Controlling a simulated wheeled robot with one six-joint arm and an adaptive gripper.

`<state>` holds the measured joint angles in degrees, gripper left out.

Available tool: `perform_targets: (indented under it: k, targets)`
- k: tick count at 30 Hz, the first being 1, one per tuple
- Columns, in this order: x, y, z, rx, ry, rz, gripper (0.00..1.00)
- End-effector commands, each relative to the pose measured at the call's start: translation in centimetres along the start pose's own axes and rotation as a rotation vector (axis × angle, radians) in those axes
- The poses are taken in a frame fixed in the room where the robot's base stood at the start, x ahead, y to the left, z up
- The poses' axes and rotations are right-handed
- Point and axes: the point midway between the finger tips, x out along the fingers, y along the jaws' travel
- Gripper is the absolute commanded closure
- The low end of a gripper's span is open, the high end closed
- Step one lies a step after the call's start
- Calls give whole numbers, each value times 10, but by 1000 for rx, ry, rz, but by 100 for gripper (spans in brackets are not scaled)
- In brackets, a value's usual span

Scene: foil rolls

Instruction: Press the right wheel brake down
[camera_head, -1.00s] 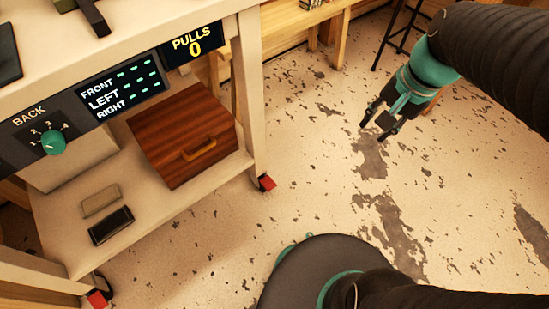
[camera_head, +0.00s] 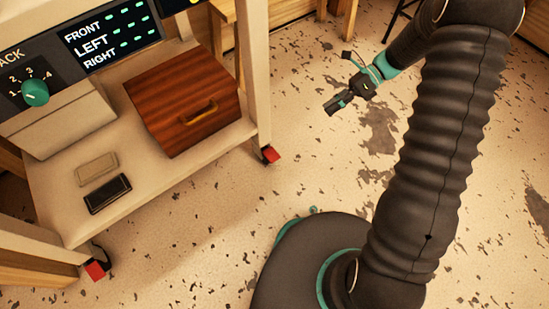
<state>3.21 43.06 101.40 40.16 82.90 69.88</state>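The right wheel brake (camera_head: 271,154) is a small red pedal on the caster at the foot of the cart's right leg. A second red brake (camera_head: 95,271) sits on the caster at the lower left. My gripper (camera_head: 340,81) is up and to the right of the right brake in the picture, above the floor and apart from the cart. Its two dark fingers are spread, with nothing between them, and point left toward the cart. No fingertip touches the brake.
The cart's lower shelf (camera_head: 150,185) holds a wooden drawer box (camera_head: 185,100), a pale block (camera_head: 97,170) and a dark block (camera_head: 108,193). A panel with a green knob (camera_head: 35,92) is above. The cart's right leg (camera_head: 258,75) stands over the brake. Floor right of it is clear.

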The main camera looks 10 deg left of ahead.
Motion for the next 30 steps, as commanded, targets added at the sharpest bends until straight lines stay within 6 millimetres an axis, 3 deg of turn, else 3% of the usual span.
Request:
perform_targets:
  k: [1, 6, 15, 22, 30]
  targets:
    - [13, -17, -12, 62, -35, 33, 67]
    - [49, -60, -39, 276, -146, 136, 67]
    - [120, -122, -96, 634, -311, 337, 67]
    - [155, -145, -126, 800, -381, 443, 67]
    - [172, -147, -127, 842, -397, 472, 67]
